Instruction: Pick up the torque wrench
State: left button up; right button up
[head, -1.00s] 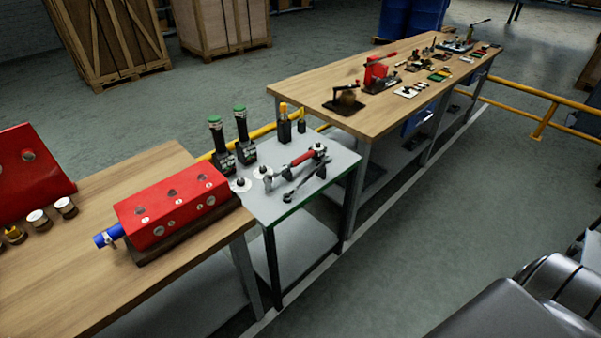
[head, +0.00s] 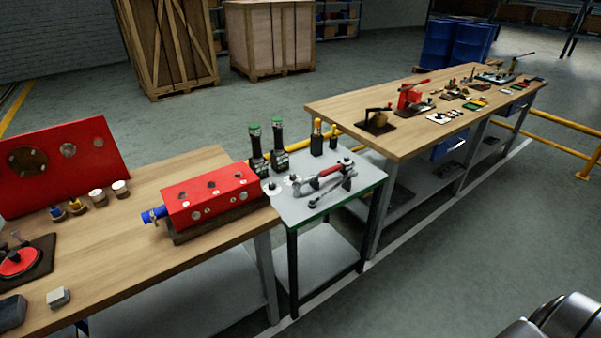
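A long tool with a red grip, which looks like the torque wrench (head: 318,181), lies on the small grey table (head: 300,213) between two wooden benches. A smaller dark wrench-like tool (head: 333,191) lies just in front of it. Several small round pieces sit near its left end. Neither gripper shows in the head view. A dark grey rounded body part of mine shows at the lower right corner.
Green-topped tools (head: 256,150) and yellow-topped tools (head: 316,138) stand upright at the small table's back. A red block (head: 210,195) sits on the left wooden bench (head: 130,265). The right bench (head: 400,140) holds many parts. A yellow rail (head: 560,119) runs behind.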

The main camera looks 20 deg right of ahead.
aim_at(295, 186)
jog(key=u, duration=0.1)
jog(key=i, duration=1.05)
jog(key=z, duration=0.8)
